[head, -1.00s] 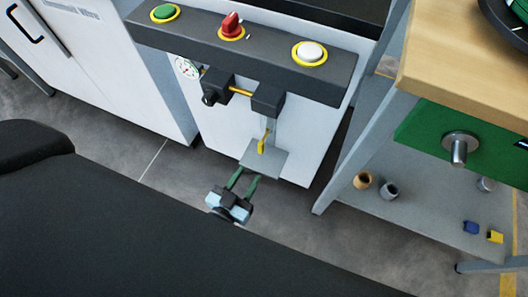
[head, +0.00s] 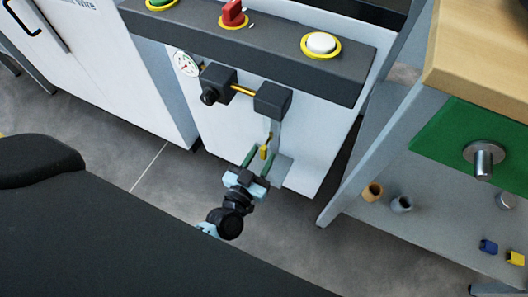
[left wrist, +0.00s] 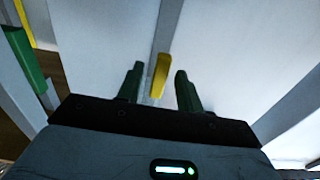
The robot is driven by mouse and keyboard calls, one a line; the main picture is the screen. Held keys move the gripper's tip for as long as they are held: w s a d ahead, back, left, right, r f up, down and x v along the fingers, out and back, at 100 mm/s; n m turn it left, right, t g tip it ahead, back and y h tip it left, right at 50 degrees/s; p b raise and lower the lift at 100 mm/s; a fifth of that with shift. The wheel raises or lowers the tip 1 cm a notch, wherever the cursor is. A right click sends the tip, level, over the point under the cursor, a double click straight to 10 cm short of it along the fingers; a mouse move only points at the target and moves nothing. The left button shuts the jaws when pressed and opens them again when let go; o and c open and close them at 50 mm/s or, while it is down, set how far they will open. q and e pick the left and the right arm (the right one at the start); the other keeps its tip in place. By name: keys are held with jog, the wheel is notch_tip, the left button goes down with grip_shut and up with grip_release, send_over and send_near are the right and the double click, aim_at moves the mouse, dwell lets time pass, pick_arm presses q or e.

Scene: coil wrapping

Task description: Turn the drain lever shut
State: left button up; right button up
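The drain lever is a small yellow handle (head: 264,151) low on the front of the white machine, below a dark block. In the left wrist view the yellow lever (left wrist: 160,76) stands between the two green fingers, with a gap on each side. My left gripper (head: 259,162) is open around the lever, and its fingers do not appear to touch it. A grey plate (head: 284,170) sits just behind and to the right of the fingers, partly hidden by them. My right gripper is not in view.
Above the lever is a dark panel with a red knob (head: 233,14) and a white button (head: 321,44). A dark valve block (head: 217,82) and a gauge (head: 186,63) are to its upper left. A grey shelf (head: 430,225) with small parts stands at right.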

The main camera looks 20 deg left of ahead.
pick_arm(q)
jog(key=shift+w, duration=0.9)
jog(key=shift+c, duration=0.2)
grip_shut()
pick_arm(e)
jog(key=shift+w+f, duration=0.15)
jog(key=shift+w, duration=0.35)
